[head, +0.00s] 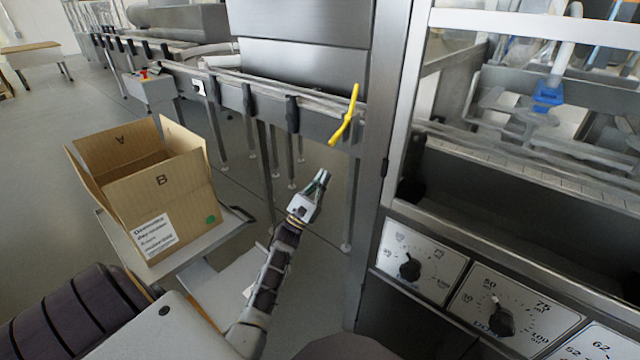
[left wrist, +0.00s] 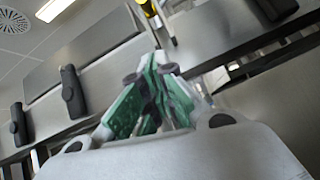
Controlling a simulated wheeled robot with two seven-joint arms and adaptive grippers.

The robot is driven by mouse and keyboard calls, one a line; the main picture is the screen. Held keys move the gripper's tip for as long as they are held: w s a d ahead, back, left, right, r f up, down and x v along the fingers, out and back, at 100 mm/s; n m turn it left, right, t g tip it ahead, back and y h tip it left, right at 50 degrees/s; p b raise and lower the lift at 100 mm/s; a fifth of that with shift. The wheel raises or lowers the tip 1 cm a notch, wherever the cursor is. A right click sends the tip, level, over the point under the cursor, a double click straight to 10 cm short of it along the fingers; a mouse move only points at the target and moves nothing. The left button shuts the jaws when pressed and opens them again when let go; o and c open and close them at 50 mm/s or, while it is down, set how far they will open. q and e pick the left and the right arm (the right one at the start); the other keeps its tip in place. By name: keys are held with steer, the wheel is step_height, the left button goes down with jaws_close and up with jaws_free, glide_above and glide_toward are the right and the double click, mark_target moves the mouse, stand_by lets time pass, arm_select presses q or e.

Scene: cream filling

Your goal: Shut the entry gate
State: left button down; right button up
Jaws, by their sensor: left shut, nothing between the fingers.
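A yellow lever (head: 345,117) is mounted at the right end of the conveyor's side rail, tilted with its upper end to the right. I cannot tell from its look alone whether it is the entry gate or its handle. Part of something yellow and black (left wrist: 148,8) shows at the top of the left wrist view. My left gripper (head: 322,178) is below and left of the lever, apart from it, pointing up. Its green-padded fingers (left wrist: 155,75) are shut together with nothing between them. My right gripper is in neither view.
A steel conveyor rail (head: 225,95) with black clamps runs off to the back left. A steel machine frame post (head: 385,150) stands close right of the lever. Dial panels (head: 420,262) are at the lower right. An open cardboard box (head: 165,205) sits on a cart at left.

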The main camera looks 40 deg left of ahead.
arm_select(q)
steer(key=w+d+r, duration=0.1)
steer(key=w+r, duration=0.2)
steer(key=r, duration=0.5)
steer(key=shift+d, duration=0.2)
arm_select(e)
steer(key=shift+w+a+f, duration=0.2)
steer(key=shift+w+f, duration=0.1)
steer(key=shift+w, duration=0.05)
arm_select(q)
steer(key=shift+w, duration=0.1)
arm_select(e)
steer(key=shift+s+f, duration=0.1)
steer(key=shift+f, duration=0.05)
